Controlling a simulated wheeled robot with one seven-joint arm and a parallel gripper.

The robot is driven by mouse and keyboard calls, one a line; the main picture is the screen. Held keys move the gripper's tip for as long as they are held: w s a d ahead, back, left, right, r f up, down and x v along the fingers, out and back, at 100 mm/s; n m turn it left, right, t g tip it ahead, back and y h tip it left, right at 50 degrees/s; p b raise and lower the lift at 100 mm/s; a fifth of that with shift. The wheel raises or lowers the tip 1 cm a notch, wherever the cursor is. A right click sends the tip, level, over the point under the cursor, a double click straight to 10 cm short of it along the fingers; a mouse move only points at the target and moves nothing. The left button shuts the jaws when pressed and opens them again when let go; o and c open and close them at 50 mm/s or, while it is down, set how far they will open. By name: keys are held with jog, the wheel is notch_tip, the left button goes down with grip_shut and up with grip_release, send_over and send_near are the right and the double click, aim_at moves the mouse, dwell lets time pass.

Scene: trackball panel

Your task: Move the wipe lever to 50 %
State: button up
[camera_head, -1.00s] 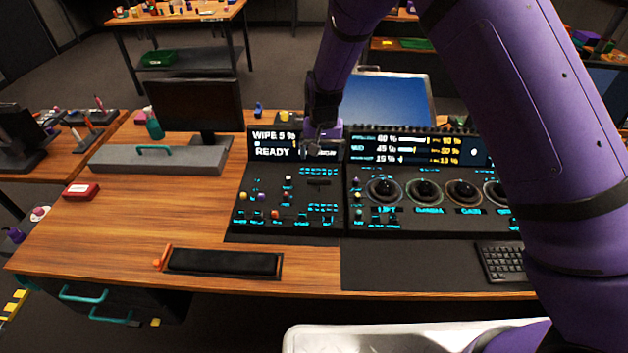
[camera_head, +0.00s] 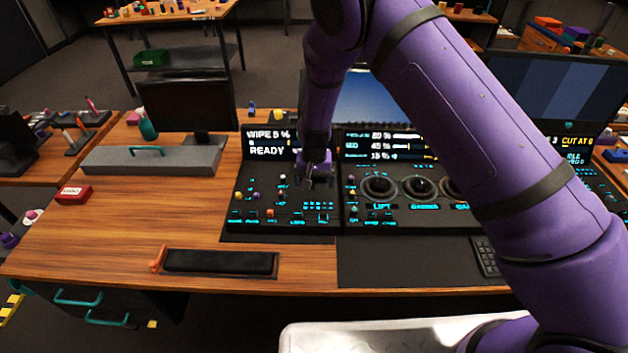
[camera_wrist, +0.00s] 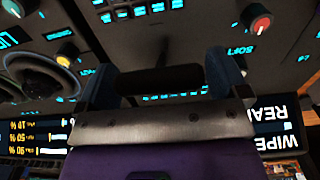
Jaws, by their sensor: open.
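The wipe lever's dark bar handle (camera_wrist: 158,79) lies crosswise between the two fingers of my gripper (camera_wrist: 160,72) in the wrist view. The fingers are apart, one near each end of the bar. I cannot tell whether they touch it. In the head view my gripper (camera_head: 313,180) is low over the left panel section (camera_head: 262,226) and hides the lever. The wipe display (camera_head: 268,141) reads "WIPE 5 %" and "READY"; part of it also shows upside down in the wrist view (camera_wrist: 280,125).
Small coloured knobs (camera_head: 270,212) stand left of my gripper, and a red-topped knob (camera_wrist: 258,20) is close in the wrist view. Trackballs (camera_head: 380,187) sit to the right. A monitor (camera_head: 190,103) stands back left.

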jog(key=c, duration=1.1)
jog(key=shift+w+r+g, duration=0.15)
jog(key=shift+w+g, duration=0.7)
jog(key=shift+g, duration=0.5)
jog(key=shift+w+r+g, duration=0.15)
jog(key=shift+w+g, duration=0.7)
jog(key=shift+g, duration=0.5)
jog(key=o, duration=1.1)
jog(key=v, duration=1)
jog(key=shift+w+d+r, duration=0.15)
jog(key=shift+w+r, duration=0.05)
jog(key=shift+r, duration=0.15)
